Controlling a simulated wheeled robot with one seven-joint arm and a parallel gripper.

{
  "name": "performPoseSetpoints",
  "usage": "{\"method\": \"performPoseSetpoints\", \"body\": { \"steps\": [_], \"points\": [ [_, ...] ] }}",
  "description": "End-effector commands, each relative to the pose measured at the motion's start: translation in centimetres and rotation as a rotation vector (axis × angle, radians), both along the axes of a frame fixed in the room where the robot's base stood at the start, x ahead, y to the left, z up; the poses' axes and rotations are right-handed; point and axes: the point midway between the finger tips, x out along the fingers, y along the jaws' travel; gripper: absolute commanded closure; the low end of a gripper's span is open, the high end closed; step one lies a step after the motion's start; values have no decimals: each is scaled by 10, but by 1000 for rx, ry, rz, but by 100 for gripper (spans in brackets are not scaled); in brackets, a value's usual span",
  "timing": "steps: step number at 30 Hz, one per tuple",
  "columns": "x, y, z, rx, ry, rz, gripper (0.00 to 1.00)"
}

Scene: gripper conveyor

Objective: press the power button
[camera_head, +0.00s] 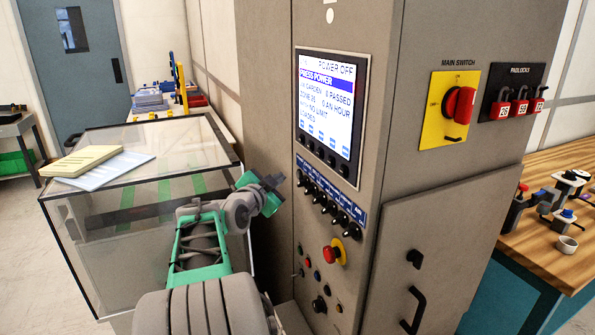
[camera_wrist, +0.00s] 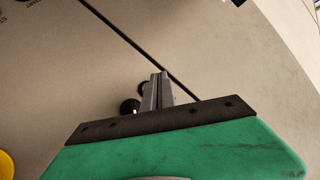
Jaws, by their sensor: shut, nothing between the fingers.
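The grey control cabinet (camera_head: 425,130) has a screen (camera_head: 328,108) that reads "POWER OFF" and "PRESS POWER". Below it are a row of black switches (camera_head: 328,205), a red mushroom button on a yellow base (camera_head: 334,253), and small buttons including a red one (camera_head: 308,263) and a dark blue one (camera_head: 317,275). I cannot read which is the power button. My gripper (camera_head: 279,181) is shut and empty, left of the switch row. In the wrist view its fingers (camera_wrist: 156,90) point at the cabinet face, with black knobs (camera_wrist: 130,106) beside and partly behind them.
A glass-topped case (camera_head: 130,180) with papers stands left of my arm. A yellow main switch plate (camera_head: 455,108) and red padlocks (camera_head: 517,105) are on the cabinet's right part. A door handle (camera_head: 413,310) sticks out low. A wooden bench (camera_head: 550,245) stands at right.

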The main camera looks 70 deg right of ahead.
Motion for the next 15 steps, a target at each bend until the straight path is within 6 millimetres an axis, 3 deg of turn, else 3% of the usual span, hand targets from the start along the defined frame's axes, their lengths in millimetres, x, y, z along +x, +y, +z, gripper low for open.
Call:
{"method": "performPoseSetpoints", "body": {
  "steps": [6, 15],
  "points": [
    [-13, -12, -3, 0, 1, 0, 100],
    [-13, -13, -2, -1, 1, 1, 100]
  ]
}}
